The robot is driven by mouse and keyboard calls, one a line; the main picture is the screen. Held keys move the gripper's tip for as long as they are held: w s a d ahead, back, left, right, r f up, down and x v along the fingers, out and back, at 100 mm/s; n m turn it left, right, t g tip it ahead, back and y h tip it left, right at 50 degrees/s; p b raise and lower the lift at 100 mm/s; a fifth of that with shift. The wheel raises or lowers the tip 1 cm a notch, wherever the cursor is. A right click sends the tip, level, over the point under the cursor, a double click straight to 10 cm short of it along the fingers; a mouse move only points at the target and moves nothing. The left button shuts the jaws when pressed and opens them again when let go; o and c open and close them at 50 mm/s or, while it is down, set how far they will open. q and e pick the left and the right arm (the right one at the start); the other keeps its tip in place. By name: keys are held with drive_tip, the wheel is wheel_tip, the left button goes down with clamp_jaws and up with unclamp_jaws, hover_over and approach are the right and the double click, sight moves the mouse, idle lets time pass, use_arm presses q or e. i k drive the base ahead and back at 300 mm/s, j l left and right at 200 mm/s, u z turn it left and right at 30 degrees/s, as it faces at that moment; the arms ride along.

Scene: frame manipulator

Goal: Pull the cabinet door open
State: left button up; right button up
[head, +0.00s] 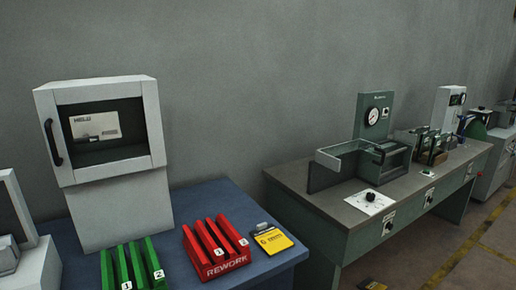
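The cabinet (113,207) is a light grey box on a narrower pedestal, standing at the back of the blue table on the left. Its door (158,130) has a light frame around a dark window and looks shut. A black curved handle (54,143) runs vertically along the door's left edge. Through the window a pale card or label (96,126) shows inside. Neither of my grippers is in the head view, and nothing touches the handle.
Green slotted racks (133,265), a red rack marked REWORK (216,250) and a yellow-black device (273,240) sit in front of the cabinet. A grey machine (28,262) stands at left. A green workbench (345,215) with a gauge fixture stands right.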

sight(105, 125)
drive_tip(key=j+u, duration=0.15)
drive_tip(key=u, duration=0.35)
drive_tip(key=j+u, duration=0.1)
drive_tip(key=u, duration=0.4)
